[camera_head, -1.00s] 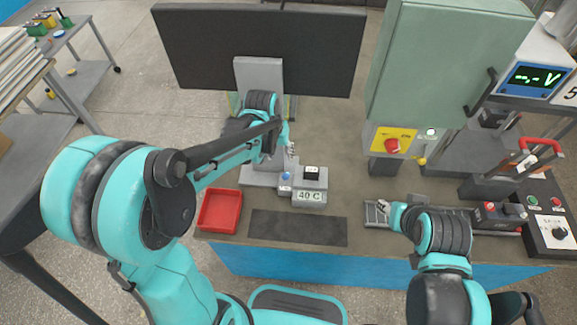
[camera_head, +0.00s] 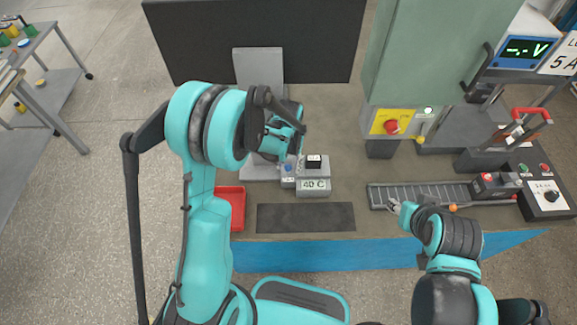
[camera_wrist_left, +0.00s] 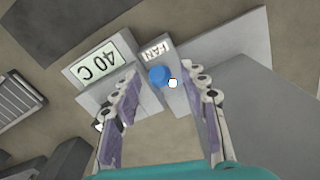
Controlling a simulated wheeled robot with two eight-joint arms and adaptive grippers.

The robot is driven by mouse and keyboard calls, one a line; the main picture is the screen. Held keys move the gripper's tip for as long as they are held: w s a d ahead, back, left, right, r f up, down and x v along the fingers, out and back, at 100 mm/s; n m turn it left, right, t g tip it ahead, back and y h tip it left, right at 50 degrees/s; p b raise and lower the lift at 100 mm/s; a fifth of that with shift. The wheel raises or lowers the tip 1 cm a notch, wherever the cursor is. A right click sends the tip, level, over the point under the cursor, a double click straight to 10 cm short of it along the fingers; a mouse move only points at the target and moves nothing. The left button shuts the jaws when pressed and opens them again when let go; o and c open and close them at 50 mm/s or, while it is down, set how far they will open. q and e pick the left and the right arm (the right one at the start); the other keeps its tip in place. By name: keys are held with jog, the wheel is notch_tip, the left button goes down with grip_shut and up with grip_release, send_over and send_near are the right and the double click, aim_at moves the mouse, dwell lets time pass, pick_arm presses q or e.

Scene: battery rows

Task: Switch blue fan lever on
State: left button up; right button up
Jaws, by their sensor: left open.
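The blue fan lever (camera_head: 288,168) stands on a small grey block beside the 40 C display (camera_head: 314,185). In the left wrist view, the lever's round blue base (camera_wrist_left: 158,75) has a white tip pointing right, below a FAN label (camera_wrist_left: 155,50). My left gripper (camera_head: 297,160) is over the block. Its open fingers show in the left wrist view, one on each side of the lever and apart from it. I cannot tell how far above it they are. My right gripper (camera_head: 394,206) is by the ribbed strip, its fingers too small to read.
A red tray (camera_head: 236,207) is left of the dark mat (camera_head: 305,217). A grey stand (camera_head: 258,70) and dark panel rise behind the block. A green cabinet (camera_head: 425,60) with a red switch (camera_head: 391,127) stands right. A ribbed strip (camera_head: 425,194) lies at right.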

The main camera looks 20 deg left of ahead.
pick_arm(q)
jog(key=shift+f, duration=0.15)
grip_shut()
jog(key=shift+s+d+f+t+y+b, duration=0.2)
jog(key=shift+s+t+b, duration=0.2)
jog(key=shift+t+b, duration=0.15)
jog(key=shift+s+d+f+t+y+b, duration=0.1)
jog(key=shift+s+f+t+b, duration=0.1)
jog(key=shift+s+t+b, duration=0.3)
jog(key=shift+s+t, duration=0.1)
jog(key=shift+t, duration=0.25)
grip_release()
jog(key=shift+r, duration=0.1)
